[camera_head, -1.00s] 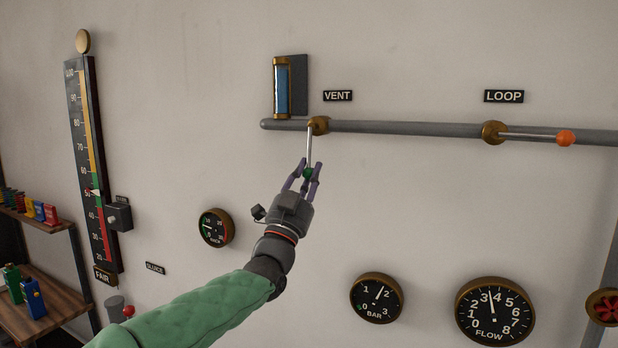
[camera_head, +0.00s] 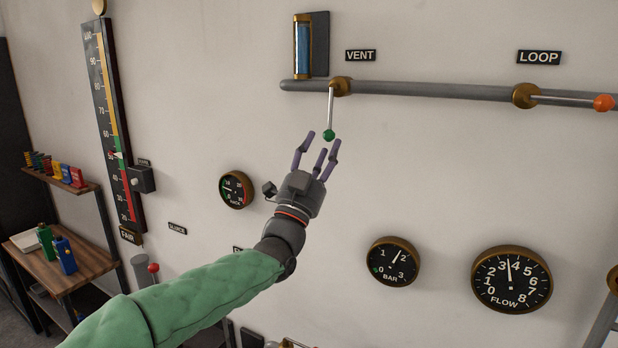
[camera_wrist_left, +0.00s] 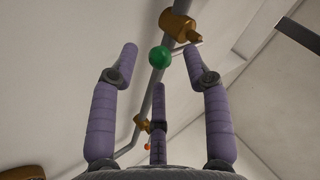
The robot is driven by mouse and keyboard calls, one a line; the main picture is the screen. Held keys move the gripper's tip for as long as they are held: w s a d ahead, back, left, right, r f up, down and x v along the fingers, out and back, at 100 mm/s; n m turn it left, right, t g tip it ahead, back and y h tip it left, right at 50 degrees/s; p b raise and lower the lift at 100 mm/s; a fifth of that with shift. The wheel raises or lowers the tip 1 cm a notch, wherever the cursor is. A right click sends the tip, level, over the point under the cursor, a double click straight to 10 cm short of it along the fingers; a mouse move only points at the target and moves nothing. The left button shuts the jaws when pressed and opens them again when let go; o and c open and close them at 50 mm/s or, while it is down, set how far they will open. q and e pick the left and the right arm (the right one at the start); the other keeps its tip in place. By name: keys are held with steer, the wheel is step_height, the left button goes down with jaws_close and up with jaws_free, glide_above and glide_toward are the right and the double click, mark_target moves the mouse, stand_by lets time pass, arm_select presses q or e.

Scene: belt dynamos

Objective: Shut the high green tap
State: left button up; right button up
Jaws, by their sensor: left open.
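The high green tap is a brass valve body (camera_head: 340,87) on the pipe under the VENT sign, with a thin lever that hangs straight down and ends in a green ball (camera_head: 328,135). My left gripper (camera_head: 318,150) is open just below the ball, its purple fingers apart and pointing up. In the left wrist view the green ball (camera_wrist_left: 159,58) shows between and beyond the spread fingertips, with nothing held. The brass valve (camera_wrist_left: 179,27) is above it. My right gripper is in neither view.
A grey pipe (camera_head: 430,91) runs along the wall to a second brass tap with an orange ball (camera_head: 603,103) under the LOOP sign. A blue sight glass (camera_head: 303,47) stands above the pipe. Dials marked BAR (camera_head: 393,262) and FLOW (camera_head: 511,280) are lower right.

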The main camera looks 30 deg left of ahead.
arm_select(q)
steer(key=v, duration=0.8)
steer(key=shift+w, duration=0.1)
